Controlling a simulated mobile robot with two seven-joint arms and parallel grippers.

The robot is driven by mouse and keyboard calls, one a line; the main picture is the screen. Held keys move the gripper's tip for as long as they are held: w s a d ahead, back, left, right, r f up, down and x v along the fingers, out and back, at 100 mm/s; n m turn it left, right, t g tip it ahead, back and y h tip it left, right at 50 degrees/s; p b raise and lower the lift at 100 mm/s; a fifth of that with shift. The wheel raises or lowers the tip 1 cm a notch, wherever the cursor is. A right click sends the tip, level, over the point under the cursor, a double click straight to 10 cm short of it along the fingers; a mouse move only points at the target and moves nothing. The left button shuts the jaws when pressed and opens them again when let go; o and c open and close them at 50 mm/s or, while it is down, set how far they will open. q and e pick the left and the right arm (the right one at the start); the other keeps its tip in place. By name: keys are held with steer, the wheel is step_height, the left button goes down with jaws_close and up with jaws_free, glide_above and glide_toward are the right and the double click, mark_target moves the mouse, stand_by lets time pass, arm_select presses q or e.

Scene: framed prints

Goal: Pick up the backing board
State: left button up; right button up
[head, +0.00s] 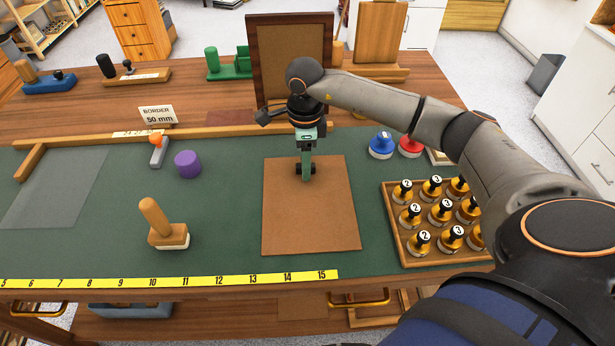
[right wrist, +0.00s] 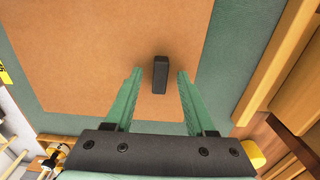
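In the right wrist view the board (right wrist: 95,60) carries a small black block-like grip (right wrist: 160,75). My right gripper (head: 306,172) points down over the far part of the board. Its green fingers are open, one on each side of the black grip, with a gap showing on both sides. The exact height of the fingertips above the board is hard to tell. My left gripper is not in view.
A wooden tray (head: 388,228) of numbered brass weights stands right of the board. Blue (head: 381,146) and red (head: 410,147) knobs sit behind it. A wooden-handled block (head: 166,228) and purple cylinder (head: 187,164) stand left. A dark frame (head: 290,50) stands upright behind.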

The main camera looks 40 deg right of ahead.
jaws_close()
steer(key=shift+r, duration=0.15)
stand_by(0.6)
